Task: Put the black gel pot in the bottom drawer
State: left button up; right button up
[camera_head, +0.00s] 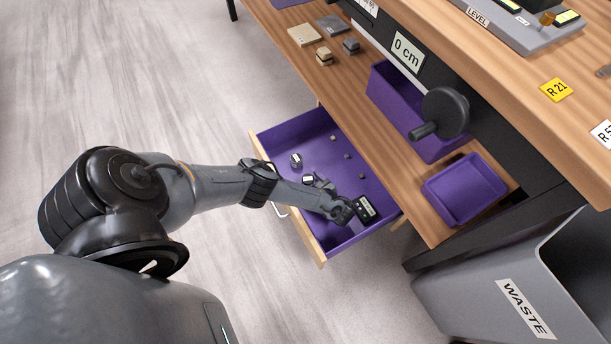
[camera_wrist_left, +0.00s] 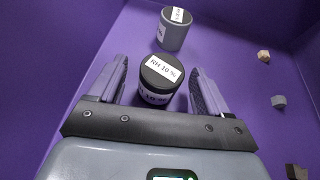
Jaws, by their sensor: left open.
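The black gel pot (camera_wrist_left: 160,74), labelled "RH 10 %", stands upright on the purple floor of the open drawer. In the head view it is small (camera_head: 307,180) and partly hidden by my gripper. My left gripper (camera_head: 319,183) reaches into the drawer from the left. In the left wrist view its jaws (camera_wrist_left: 158,72) are open, one finger on each side of the black pot, with gaps showing. The drawer (camera_head: 262,149) is pulled out below the wooden worktop, with a purple lining and pale wood edges. My right gripper is not in view.
A grey labelled pot (camera_wrist_left: 175,27) stands just beyond the black one. Several small stone pieces (camera_wrist_left: 278,101) lie to the right on the drawer floor. The worktop above holds a purple tray (camera_head: 463,190). A grey waste bin (camera_head: 470,295) stands to the right.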

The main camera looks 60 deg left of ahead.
pick_arm(q)
jog(key=p+v, duration=0.1)
jog(key=v, duration=0.3)
jog(key=shift+w+d+r, duration=0.1)
jog(key=shift+d, duration=0.1)
jog(key=shift+r, duration=0.1)
